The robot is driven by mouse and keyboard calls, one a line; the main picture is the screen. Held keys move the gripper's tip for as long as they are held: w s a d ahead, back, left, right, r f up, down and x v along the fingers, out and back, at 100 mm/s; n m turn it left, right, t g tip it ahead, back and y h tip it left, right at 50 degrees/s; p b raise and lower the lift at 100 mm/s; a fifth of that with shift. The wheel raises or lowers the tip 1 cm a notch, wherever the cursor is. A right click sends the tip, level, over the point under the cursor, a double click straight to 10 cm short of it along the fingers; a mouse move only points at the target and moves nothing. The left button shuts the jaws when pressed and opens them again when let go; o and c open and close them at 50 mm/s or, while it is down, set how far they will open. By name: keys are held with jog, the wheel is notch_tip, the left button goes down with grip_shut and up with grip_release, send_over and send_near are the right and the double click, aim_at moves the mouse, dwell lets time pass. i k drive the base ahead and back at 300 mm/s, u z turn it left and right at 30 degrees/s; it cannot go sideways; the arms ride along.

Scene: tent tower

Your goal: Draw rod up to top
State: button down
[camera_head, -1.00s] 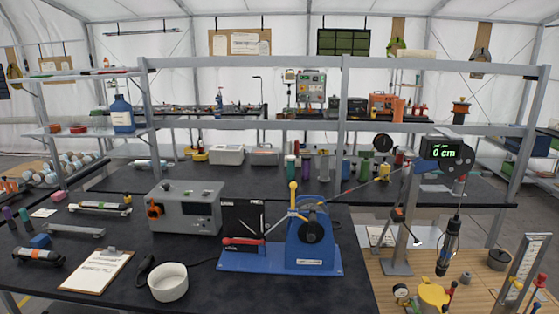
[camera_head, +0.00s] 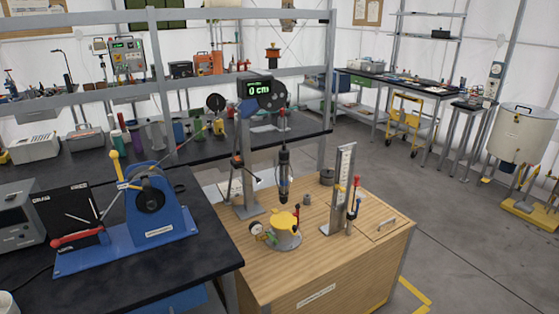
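A dark cylindrical rod (camera_head: 284,178) hangs upright below a pulley head whose display (camera_head: 258,89) reads 0 cm. It hangs over a yellow-topped fitting (camera_head: 284,221) on the wooden bench, with its lower end apparently just above it. A blue winch (camera_head: 172,206) stands on the black bench at left, with a dark hub and a yellow-knobbed lever (camera_head: 116,163) standing upright. A red-handled part (camera_head: 78,238) lies on its base plate. A thin cable runs from the winch toward the pulley. My gripper is not in view.
A metal upright scale (camera_head: 343,185) stands on the wooden bench (camera_head: 350,270) right of the rod. A grey instrument box (camera_head: 18,215) is left of the winch. Open grey floor (camera_head: 455,240) lies at right. A white drum (camera_head: 525,135) stands far right.

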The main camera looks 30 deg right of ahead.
aim_at(355, 183)
jog(key=z, duration=4.5)
jog(key=i, duration=0.1)
jog(key=u, duration=2.85)
jog(key=k, duration=0.95)
jog(key=u, duration=0.15)
jog(key=i, duration=0.85)
